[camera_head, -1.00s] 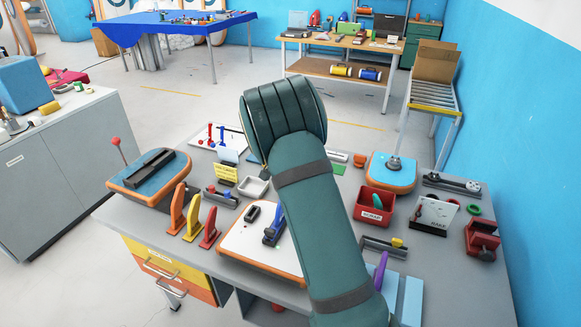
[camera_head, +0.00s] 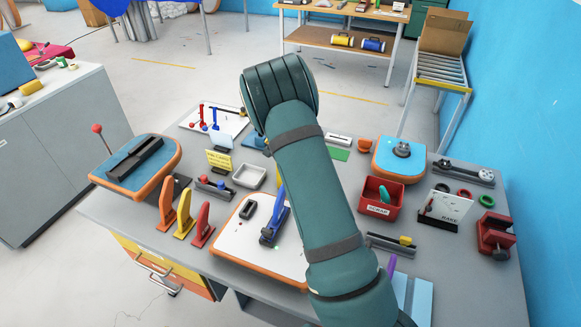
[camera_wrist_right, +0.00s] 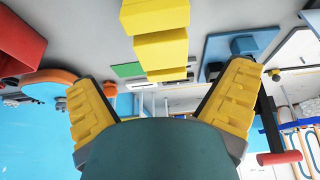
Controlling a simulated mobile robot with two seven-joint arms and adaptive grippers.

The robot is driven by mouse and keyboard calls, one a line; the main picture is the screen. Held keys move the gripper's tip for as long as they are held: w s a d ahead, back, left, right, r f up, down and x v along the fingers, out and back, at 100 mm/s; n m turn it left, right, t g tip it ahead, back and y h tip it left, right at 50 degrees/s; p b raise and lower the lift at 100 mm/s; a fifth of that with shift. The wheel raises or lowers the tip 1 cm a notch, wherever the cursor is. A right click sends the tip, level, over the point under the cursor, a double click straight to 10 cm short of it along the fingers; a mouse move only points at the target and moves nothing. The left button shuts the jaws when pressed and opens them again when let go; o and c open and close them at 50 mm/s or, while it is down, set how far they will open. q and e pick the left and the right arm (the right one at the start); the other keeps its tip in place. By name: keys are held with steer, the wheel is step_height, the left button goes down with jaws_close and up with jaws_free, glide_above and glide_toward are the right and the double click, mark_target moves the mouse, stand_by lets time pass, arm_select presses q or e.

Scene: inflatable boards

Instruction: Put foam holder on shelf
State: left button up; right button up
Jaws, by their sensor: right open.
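A yellow stepped block (camera_wrist_right: 155,18) shows in the right wrist view, between the fingers of my right gripper (camera_wrist_right: 160,77); it may be the foam holder, but I cannot tell for sure. The gripper's two yellow ribbed fingers are spread wide, with gaps between them and the block. In the head view my right forearm reaches over the desk and hides this gripper and most of what lies under it. A wooden bench with a lower shelf (camera_head: 315,37) stands at the back; I cannot tell whether it is the task's shelf. My left gripper is out of view.
The grey desk (camera_head: 195,255) is crowded. It holds a white board (camera_head: 236,241), several upright coloured wedges (camera_head: 167,205), a red bin (camera_head: 370,205), a blue-topped board (camera_head: 390,165) and a red vise (camera_head: 494,240). A roller conveyor (camera_head: 441,72) stands back right. Floor behind is clear.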

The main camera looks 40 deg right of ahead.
steer(key=x, duration=0.7)
steer(key=shift+w+d+f, duration=0.15)
steer(key=shift+w+f, duration=0.1)
steer(key=shift+f, duration=0.05)
steer(key=c, duration=1.2)
